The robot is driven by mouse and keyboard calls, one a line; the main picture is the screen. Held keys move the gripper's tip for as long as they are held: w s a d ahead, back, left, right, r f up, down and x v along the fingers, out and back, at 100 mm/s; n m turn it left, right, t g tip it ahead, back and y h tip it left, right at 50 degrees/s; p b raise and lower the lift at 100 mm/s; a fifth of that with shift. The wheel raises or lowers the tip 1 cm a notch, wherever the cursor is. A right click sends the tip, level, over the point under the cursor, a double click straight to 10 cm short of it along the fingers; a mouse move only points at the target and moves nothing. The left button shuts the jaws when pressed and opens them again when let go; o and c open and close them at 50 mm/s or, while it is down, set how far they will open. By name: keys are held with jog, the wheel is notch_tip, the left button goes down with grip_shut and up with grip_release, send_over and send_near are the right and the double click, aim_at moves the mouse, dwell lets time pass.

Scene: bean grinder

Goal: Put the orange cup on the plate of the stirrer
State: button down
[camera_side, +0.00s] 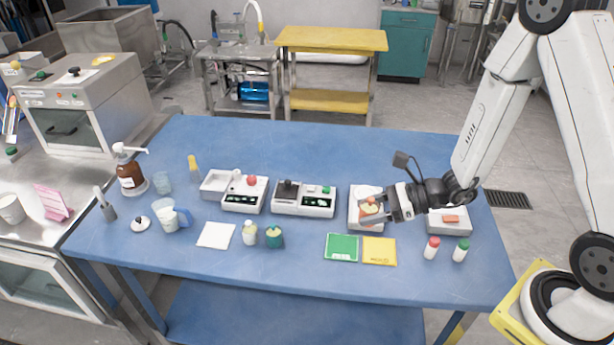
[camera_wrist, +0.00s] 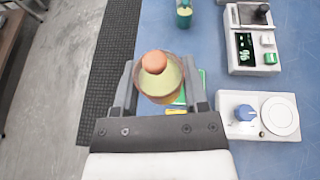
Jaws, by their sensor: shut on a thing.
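My gripper (camera_side: 374,207) is shut on the orange cup (camera_side: 369,211), with one finger on each side. In the wrist view the cup (camera_wrist: 159,83) sits between the fingers (camera_wrist: 160,88); it has a brownish-orange rim, a yellow-green upper part and an orange ball on top. The stirrer (camera_wrist: 238,129) is a white box with a blue knob and a round white plate (camera_wrist: 279,115). In the wrist view it lies right of the gripper, and its plate looks empty. In the side view the gripper and cup overlap the stirrer (camera_side: 356,222) and hide much of it.
A green card (camera_side: 342,247) and yellow card (camera_side: 379,251) lie in front. Red-capped (camera_side: 432,248) and green-capped (camera_side: 461,250) bottles stand at right. A white device with a black knob (camera_side: 304,198) is left of the stirrer. A green container (camera_side: 274,237) stands at front. The back of the blue table is clear.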

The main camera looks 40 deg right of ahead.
jog(key=d+r+m+t+h, duration=0.2)
jog(key=d+m+h, duration=0.1)
jog(key=d, duration=1)
jog(key=shift+r+m+t, duration=0.2)
jog(key=shift+m+t, duration=0.1)
jog(key=shift+m, duration=0.1)
send_over(367, 194)
jog(key=s, duration=0.2)
jog(key=f, duration=0.8)
jog(key=shift+w+a, duration=0.1)
jog(key=shift+w, duration=0.1)
jog(key=shift+w+f, duration=0.55)
jog(key=shift+f, duration=0.1)
jog(key=shift+f, duration=0.1)
jog(key=shift+w+f, duration=0.2)
jog(key=shift+f, duration=1.55)
